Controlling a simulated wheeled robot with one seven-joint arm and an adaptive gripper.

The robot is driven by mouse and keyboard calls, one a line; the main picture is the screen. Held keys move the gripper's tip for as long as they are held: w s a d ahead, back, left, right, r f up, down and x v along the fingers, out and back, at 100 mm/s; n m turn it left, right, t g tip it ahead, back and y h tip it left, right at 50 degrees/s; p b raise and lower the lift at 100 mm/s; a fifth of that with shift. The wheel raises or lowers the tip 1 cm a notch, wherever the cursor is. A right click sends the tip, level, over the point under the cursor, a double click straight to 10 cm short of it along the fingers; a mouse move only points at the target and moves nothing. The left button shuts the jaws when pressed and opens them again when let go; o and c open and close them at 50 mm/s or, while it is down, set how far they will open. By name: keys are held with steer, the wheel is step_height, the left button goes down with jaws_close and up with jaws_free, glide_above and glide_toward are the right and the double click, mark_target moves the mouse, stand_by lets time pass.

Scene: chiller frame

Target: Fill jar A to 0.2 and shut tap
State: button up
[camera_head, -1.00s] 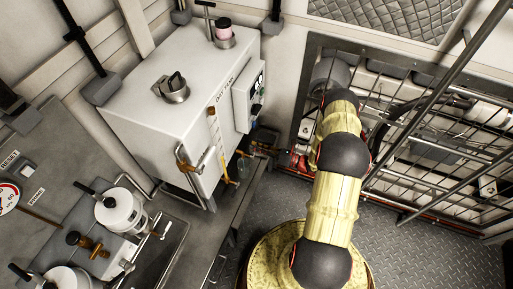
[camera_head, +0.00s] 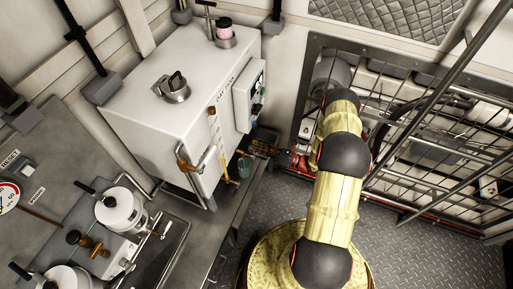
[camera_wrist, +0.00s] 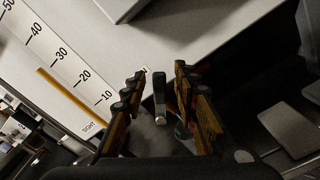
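The white tank (camera_head: 170,85) stands on the bench with a sight gauge strip (camera_head: 213,128) on its front. The gauge also shows in the wrist view (camera_wrist: 62,60), with an amber column beside its scale. A yellow spout (camera_head: 226,170) hangs low on the tank front. A small bluish jar (camera_head: 244,167) stands beside it, to the right; its letter and fill level are too small to read. My gripper (camera_head: 264,143) is right of the jar, close to the tank. In the wrist view my gripper (camera_wrist: 160,98) is open, with a grey lever-like part (camera_wrist: 159,96) between its fingers; contact is unclear.
A brass valve (camera_head: 184,160) sits on the tank's lower front left. White canisters (camera_head: 121,210) and a tray (camera_head: 168,250) are at lower left. A metal rack (camera_head: 430,130) fills the right wall. The patterned floor (camera_head: 430,240) is clear.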

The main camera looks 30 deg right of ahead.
steer(key=v, duration=1.2)
stand_by(3.0)
